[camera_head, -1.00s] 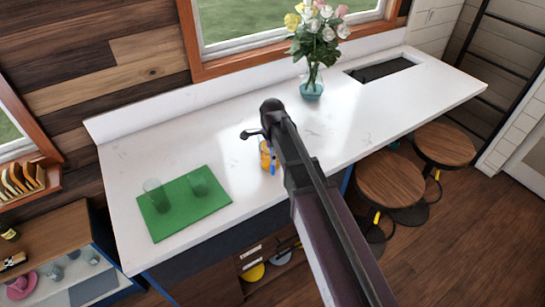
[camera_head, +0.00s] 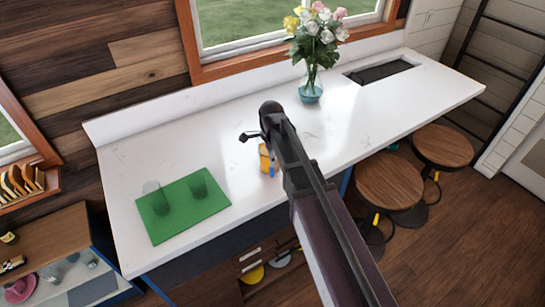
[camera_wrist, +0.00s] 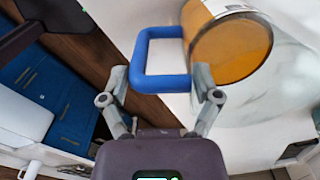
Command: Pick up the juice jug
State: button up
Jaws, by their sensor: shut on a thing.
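The juice jug (camera_head: 265,159) holds orange juice and is at the front part of the white counter, partly hidden behind my arm in the head view. In the wrist view the jug (camera_wrist: 232,45) is at the upper right, with its blue handle (camera_wrist: 146,62) towards my gripper (camera_wrist: 160,75). My gripper's two fingers are at the handle, and it is shut on the jug by this handle. I cannot tell whether the jug's base touches the counter.
A vase of flowers (camera_head: 311,88) stands behind, near the sink (camera_head: 382,70). Wooden stools (camera_head: 389,181) stand along the front right. The counter's back middle is clear.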

jog(key=shift+r+p, duration=0.4)
jog(key=shift+p, duration=0.05)
jog(key=shift+w+r+p, duration=0.1)
jog(key=shift+r+p, duration=1.25)
jog(key=shift+r, duration=0.05)
jog(key=shift+s+d+r+p, duration=0.25)
jog(key=shift+s+d, duration=0.4)
jog(key=shift+s, duration=1.9)
jog(key=shift+s+d+r+p, duration=0.2)
jog(key=shift+s+d, duration=0.45)
jog(key=shift+s, duration=1.9)
jog(key=shift+s+d+r+p, duration=0.25)
jog(key=shift+s+d, duration=0.4)
jog(key=shift+s, duration=2.05)
